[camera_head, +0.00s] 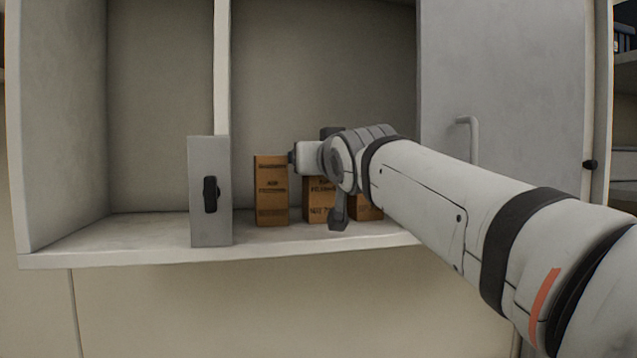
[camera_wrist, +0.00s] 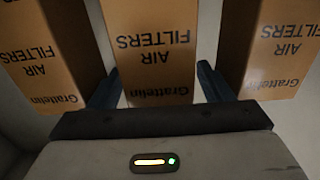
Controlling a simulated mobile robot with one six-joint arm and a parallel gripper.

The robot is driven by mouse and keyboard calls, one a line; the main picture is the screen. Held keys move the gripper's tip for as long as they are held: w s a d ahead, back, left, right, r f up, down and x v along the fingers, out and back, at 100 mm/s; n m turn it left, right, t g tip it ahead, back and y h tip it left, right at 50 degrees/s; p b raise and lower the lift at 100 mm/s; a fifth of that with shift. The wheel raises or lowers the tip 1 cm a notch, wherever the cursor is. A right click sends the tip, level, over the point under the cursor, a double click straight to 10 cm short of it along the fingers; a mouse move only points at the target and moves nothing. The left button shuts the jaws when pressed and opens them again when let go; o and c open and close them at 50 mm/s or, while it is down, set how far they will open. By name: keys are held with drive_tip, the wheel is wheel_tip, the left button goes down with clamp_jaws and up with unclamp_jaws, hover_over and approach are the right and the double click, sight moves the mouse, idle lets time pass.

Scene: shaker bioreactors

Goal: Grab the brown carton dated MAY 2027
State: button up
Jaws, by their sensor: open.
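Three brown cartons stand in a row on the cabinet shelf: a left carton (camera_head: 271,190), a middle carton (camera_head: 315,208) and a right carton (camera_head: 368,212), the last two partly hidden by my arm. In the wrist view they show upside down, marked "Grattelin AIR FILTERS": one at left (camera_wrist: 50,45), one in the centre (camera_wrist: 155,50), one at right (camera_wrist: 285,50). No date is readable on any of them. My gripper (camera_wrist: 158,88) is open and empty, its two dark fingers on either side of the centre carton's near end. Contact cannot be told.
A grey box (camera_head: 210,235) with a black handle stands at the shelf's front, left of the cartons. An upright divider (camera_head: 222,60) is behind it. An open cabinet door (camera_head: 510,100) with a handle is at right. The shelf's left side (camera_head: 125,228) is clear.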

drive_tip(key=shift+s, duration=0.2)
drive_tip(key=shift+c, duration=0.4)
drive_tip(key=shift+r, duration=0.1)
drive_tip(key=c, duration=1.3)
drive_tip(key=shift+c, duration=0.2)
